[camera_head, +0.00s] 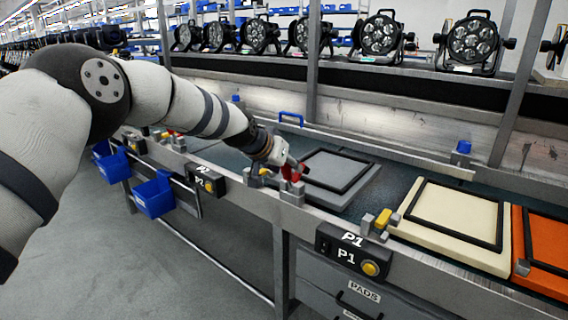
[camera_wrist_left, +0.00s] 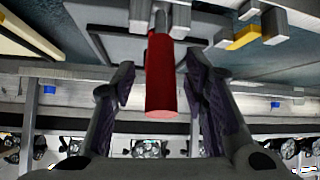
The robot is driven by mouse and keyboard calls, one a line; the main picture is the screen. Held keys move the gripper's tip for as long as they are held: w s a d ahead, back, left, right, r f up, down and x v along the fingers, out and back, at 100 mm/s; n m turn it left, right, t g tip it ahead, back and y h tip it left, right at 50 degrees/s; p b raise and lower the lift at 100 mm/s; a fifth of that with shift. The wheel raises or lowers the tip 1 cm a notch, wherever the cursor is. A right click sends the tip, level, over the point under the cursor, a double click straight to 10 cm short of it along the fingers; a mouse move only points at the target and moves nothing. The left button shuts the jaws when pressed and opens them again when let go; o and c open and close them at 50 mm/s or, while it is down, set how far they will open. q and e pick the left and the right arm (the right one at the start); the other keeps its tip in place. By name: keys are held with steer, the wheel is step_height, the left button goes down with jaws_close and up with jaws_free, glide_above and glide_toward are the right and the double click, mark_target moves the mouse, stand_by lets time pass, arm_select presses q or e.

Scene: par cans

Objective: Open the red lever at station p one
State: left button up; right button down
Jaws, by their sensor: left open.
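The red lever (camera_head: 293,188) stands at the near edge of the conveyor, to the left of the black P1 box (camera_head: 345,250) with its yellow button. My left gripper (camera_head: 282,162) is at the lever and partly covers it in the head view. In the left wrist view the red lever (camera_wrist_left: 166,80) lies between the two spread fingers of the left gripper (camera_wrist_left: 160,90). Gaps show on both sides, so the fingers look apart from it. The lever's base fitting shows at the top of that view. My right gripper is not in view.
A grey pad (camera_head: 335,172) lies behind the lever; cream (camera_head: 450,215) and orange (camera_head: 540,250) pads lie to the right. A grey and yellow fitting (camera_head: 381,222) stands above P1. Blue bins (camera_head: 153,195) hang at left. Stage lights (camera_head: 380,35) line the back shelf.

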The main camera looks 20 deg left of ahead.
arm_select(q)
steer(key=v, duration=1.2)
steer(key=s+d+f+n+g+p, duration=0.1)
steer(key=s+f+g, duration=0.2)
steer(key=s+f, duration=0.95)
steer(key=s+d+f+g+p, duration=0.1)
steer(key=s+f+g, duration=0.2)
steer(key=s+f, duration=0.95)
steer(key=s+f+g+y+p, duration=0.1)
steer(key=s+f+g, duration=0.2)
steer(key=s, duration=1.2)
steer(key=s+a+f+n+g+y, duration=0.1)
steer(key=s+f+g, duration=0.2)
steer(key=s, duration=1.2)
steer(key=x, duration=0.3)
steer(key=shift+a+f+p, duration=0.2)
steer(key=shift+a+p, duration=0.05)
steer(key=shift+p, duration=0.1)
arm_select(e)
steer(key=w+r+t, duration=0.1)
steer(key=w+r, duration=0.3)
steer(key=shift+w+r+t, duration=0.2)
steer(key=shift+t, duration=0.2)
arm_select(q)
steer(key=shift+s, duration=0.1)
